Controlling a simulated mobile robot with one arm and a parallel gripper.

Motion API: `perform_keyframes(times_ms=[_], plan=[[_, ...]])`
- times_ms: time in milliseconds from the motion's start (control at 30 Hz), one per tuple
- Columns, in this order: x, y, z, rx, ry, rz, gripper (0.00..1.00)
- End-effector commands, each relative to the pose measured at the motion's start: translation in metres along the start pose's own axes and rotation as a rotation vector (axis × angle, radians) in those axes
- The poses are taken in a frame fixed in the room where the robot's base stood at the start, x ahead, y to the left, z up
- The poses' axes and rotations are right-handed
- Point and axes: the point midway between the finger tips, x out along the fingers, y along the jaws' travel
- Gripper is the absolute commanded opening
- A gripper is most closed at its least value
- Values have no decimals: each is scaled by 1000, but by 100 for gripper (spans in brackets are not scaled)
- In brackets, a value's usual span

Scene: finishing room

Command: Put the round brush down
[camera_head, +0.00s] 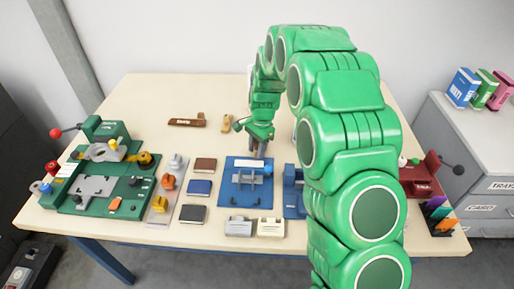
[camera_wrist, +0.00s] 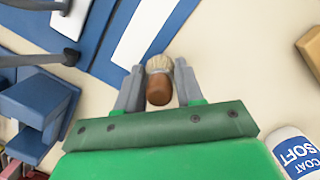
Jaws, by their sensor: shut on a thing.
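The round brush (camera_wrist: 159,88), with a brown handle end and pale bristles, is between the two grey fingers of my gripper (camera_wrist: 159,85) in the wrist view. Its brown end faces the camera and its bristles point away. My gripper (camera_head: 260,142) is shut on it. In the head view the gripper points down behind the blue fixture (camera_head: 234,193), and I cannot make out the brush there. I cannot tell whether the bristles touch the table. A brown labelled holder (camera_head: 187,122) lies at the back of the table (camera_head: 150,95).
A small wooden block (camera_head: 227,122) lies beside the holder. A white bottle (camera_wrist: 295,153) stands near my gripper. Green fixtures (camera_head: 100,185) fill the left, with several coloured blocks between. A red device (camera_head: 425,178) is at the right. The table's back left is bare.

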Motion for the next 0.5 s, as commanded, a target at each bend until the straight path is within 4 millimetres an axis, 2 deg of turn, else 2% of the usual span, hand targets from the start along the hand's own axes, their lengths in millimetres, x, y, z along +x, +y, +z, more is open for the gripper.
perform_keyframes(times_ms=[333, 367, 500], plan=[[2, 0, 0, -1, 1, -1, 7], [2, 0, 0, -1, 1, -1, 40], [2, 0, 0, -1, 1, -1, 61]])
